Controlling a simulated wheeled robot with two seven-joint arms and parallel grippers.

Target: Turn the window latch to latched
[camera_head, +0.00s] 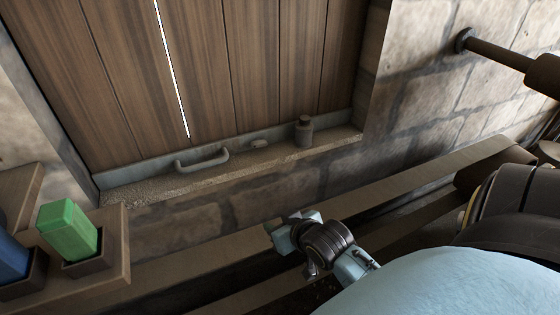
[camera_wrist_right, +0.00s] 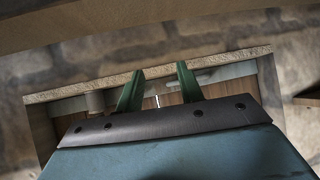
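Brown plank shutters (camera_head: 200,70) fill the window, with a thin bright gap between two planks. A curved grey handle (camera_head: 202,160) sits low on them, just above the stone sill. A small grey piece (camera_head: 261,143) lies to its right, and a grey bottle-like cylinder (camera_head: 304,131) stands farther right. I cannot tell for certain which piece is the latch or how it is turned. My right gripper (camera_head: 293,220) is below the sill, apart from these pieces. In the right wrist view its two green fingers (camera_wrist_right: 159,72) are spread and empty. My left gripper is not seen.
Wooden holders (camera_head: 117,250) with a green block (camera_head: 68,228) and a blue block (camera_head: 10,258) stand at the lower left. A wooden beam (camera_head: 420,181) runs below the window. A dark rod (camera_head: 497,53) projects from the stone wall at the upper right.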

